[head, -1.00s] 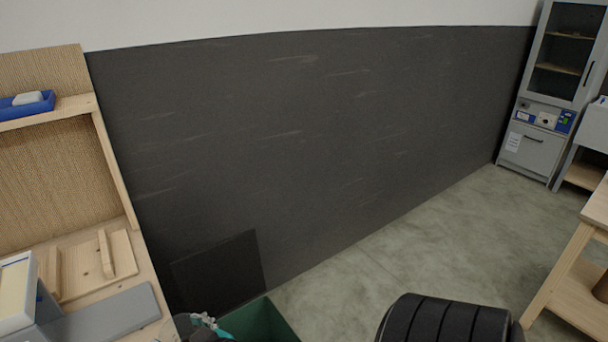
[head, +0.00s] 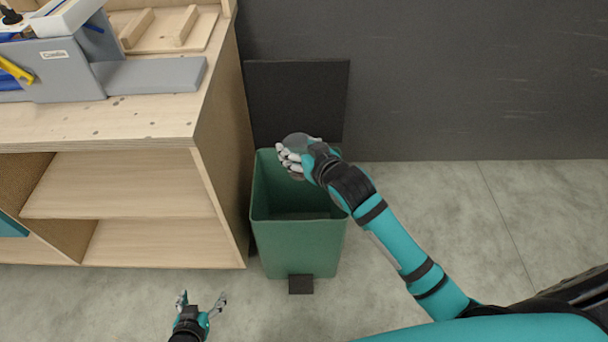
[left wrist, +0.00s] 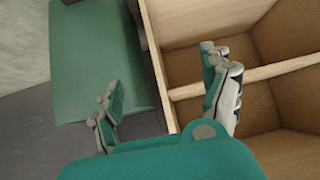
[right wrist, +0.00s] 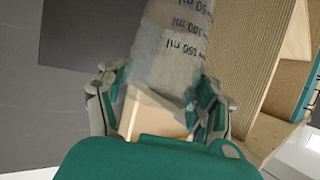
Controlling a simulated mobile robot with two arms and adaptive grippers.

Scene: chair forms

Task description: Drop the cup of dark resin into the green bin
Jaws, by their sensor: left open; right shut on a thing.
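The green bin (head: 298,245) stands open on the floor beside the wooden bench; its inside looks empty where it shows. My right gripper (head: 291,163) is over the bin's back rim, shut on the cup (head: 297,140). In the right wrist view the cup (right wrist: 172,45) is translucent grey with ml marks, between the fingers. I cannot make out dark resin in it. My left gripper (head: 202,302) is open and empty, low in front of the bench and left of the bin. The left wrist view shows its spread fingers (left wrist: 168,95) and the green bin (left wrist: 98,60).
The wooden bench (head: 150,125) with open shelves stands close along the bin's left side. A grey device (head: 65,75) sits on it. A dark panel (head: 300,95) stands behind the bin. Floor (head: 440,210) is clear to the right of the bin.

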